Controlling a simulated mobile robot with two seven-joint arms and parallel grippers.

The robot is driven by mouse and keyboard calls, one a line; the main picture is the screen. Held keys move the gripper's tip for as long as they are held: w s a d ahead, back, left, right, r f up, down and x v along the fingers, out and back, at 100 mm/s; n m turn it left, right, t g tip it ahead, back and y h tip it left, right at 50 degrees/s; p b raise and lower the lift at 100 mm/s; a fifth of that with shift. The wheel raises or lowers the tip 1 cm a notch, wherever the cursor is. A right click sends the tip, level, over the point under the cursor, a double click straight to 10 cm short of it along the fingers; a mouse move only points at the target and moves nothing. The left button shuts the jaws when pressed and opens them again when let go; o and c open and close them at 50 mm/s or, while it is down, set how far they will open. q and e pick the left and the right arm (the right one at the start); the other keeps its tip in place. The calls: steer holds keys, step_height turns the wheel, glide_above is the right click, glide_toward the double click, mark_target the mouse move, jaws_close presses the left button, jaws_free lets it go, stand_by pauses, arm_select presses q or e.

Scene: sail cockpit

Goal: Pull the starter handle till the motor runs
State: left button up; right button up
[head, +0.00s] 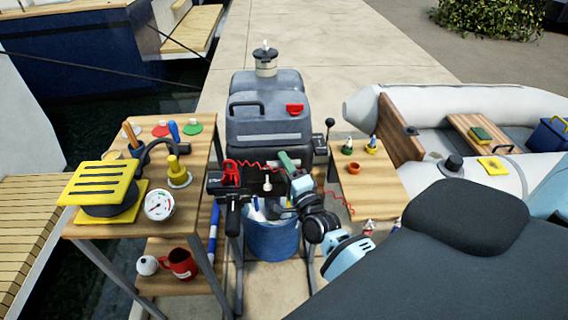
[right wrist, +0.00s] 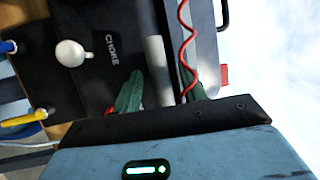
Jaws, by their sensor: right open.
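The grey outboard motor (head: 268,128) stands upright in the middle of the head view. My right gripper (head: 287,166) is at the right part of its dark front panel, with its hand and arm hiding some of that panel. In the right wrist view its two green fingers are open, and a pale grey bar (right wrist: 157,66), possibly the starter handle, lies between them. I cannot tell whether they touch it. The white choke knob (right wrist: 72,53) is beside the "CHOKE" label and also shows in the head view (head: 267,184). My left gripper is not in view.
A red coiled cord (right wrist: 186,45) runs close by my right fingers. A blue bucket (head: 270,240) stands under the motor. A wooden table with a yellow-topped item (head: 100,182) is at left.

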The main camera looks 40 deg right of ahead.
steer(key=shift+w+d, duration=0.1)
steer(key=shift+w, duration=0.35)
jaws_close()
